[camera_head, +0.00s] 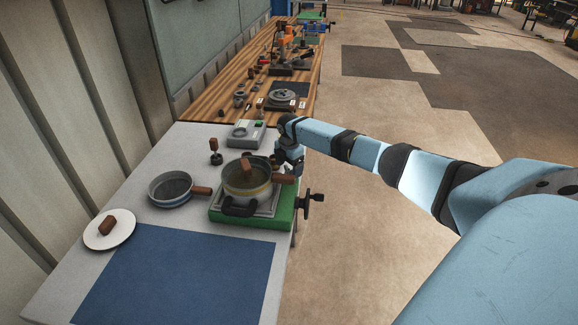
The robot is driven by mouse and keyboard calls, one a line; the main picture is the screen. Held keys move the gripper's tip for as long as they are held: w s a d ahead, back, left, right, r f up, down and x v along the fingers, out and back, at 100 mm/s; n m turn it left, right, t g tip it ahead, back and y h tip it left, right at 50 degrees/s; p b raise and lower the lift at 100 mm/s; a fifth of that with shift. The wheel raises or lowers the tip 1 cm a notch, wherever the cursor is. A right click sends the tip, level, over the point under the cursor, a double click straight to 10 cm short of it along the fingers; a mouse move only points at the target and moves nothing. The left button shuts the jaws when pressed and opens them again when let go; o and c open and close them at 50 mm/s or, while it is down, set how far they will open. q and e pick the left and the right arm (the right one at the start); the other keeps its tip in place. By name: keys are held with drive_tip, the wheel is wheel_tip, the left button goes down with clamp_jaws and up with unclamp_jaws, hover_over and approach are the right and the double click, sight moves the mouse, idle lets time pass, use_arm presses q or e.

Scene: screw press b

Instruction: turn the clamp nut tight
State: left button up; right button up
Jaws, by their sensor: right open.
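A green base (256,220) with a metal plate on top stands at the right edge of the white table. A pot (247,187) with a yellow band and brown handle sits on it, a brown piece (245,167) showing at its top. A black hand crank (312,198) sticks out from the base's right side, past the table edge. I cannot single out the clamp nut for certain. My right gripper (287,170) is open, pointing down just behind and right of the pot, near its handle. Its fingertips are small and partly hidden; I cannot tell whether they touch anything. My left gripper is out of view.
A shallow pan (174,187) lies left of the pot. A grey device (246,133) and a small knobbed stand (214,153) stand behind. The blue mat (180,280) in front is clear.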

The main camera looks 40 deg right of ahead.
drive_tip(key=shift+f, duration=0.15)
drive_tip(key=c, duration=0.9)
